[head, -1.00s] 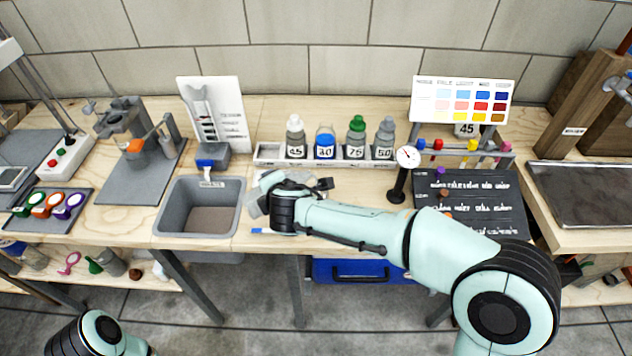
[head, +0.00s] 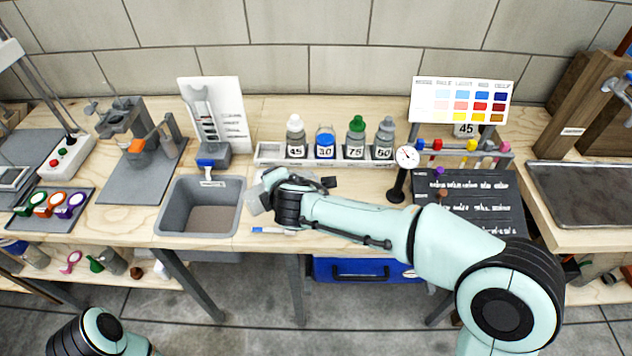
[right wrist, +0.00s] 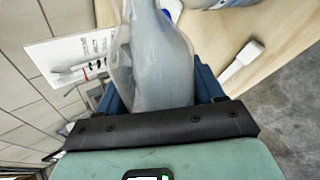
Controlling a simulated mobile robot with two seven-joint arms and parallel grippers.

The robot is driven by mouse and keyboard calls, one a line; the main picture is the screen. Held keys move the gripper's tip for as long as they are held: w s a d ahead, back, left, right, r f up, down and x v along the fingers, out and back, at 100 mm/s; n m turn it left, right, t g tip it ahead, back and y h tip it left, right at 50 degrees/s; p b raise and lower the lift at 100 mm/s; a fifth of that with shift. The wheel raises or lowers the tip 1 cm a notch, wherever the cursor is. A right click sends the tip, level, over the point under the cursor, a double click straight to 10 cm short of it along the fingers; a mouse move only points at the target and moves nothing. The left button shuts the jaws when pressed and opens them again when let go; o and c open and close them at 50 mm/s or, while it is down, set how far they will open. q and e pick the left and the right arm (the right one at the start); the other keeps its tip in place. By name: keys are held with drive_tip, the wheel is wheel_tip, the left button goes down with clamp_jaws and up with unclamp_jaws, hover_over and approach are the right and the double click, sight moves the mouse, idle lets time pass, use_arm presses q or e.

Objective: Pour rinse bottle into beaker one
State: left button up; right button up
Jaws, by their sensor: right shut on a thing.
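My right gripper (head: 264,194) is over the bench just right of the grey sink. In the right wrist view it is shut on a translucent, bluish-grey bottle (right wrist: 160,60), which I take for the rinse bottle. In the head view a pale, clear part of the held bottle (head: 253,201) shows left of the gripper, near the sink's right rim; the rest is hidden. I cannot make out beaker one with certainty. A clear rounded vessel (right wrist: 222,3) is cut off at the top edge of the right wrist view. My left gripper is out of view.
The grey sink (head: 165,220) is left of the gripper. A rack (head: 265,156) behind holds several labelled bottles. A gauge on a black stand (head: 405,158) is to the right. A blue-and-white marker (head: 268,230) lies near the front edge.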

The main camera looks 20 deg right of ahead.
drive_tip(key=shift+r+m+y+p, duration=0.3)
drive_tip(key=shift+r+y+p, duration=0.2)
drive_tip(key=shift+p, duration=0.15)
idle(1.6)
